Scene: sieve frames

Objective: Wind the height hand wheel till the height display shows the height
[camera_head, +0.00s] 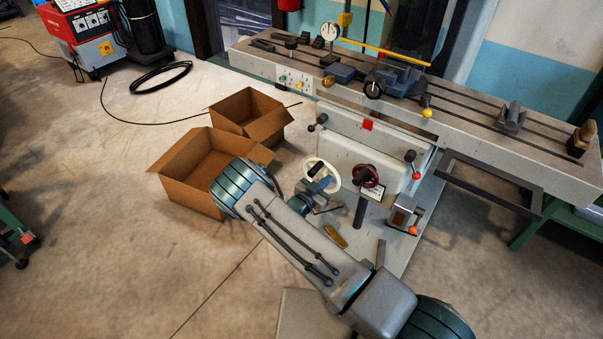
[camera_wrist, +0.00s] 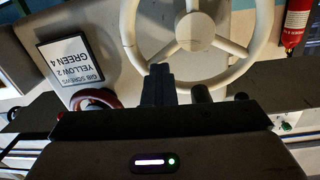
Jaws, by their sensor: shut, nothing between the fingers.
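A white three-spoked hand wheel (camera_head: 333,171) is on the front of the grey machine; it fills the top middle of the wrist view (camera_wrist: 137,35). A dark red hand wheel (camera_head: 376,172) sits to its right, partly visible in the wrist view (camera_wrist: 82,96). I see no label telling which is the height wheel. My gripper (camera_head: 327,181) is at the white wheel. Its dark fingers (camera_wrist: 158,72) are shut with nothing between them, and overlap the wheel's rim in the wrist view; I cannot tell whether they touch it. No readable height display shows.
A sign (camera_wrist: 73,56) reads "GIB SCREWS YELLOW 2 GREEN 4", upside down. The machine's long table (camera_head: 470,125) carries a dial gauge (camera_head: 330,30) and clamps. A red-knobbed lever (camera_head: 414,170) stands right of the wheels. Open cardboard boxes (camera_head: 182,182) sit left, beside my arm.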

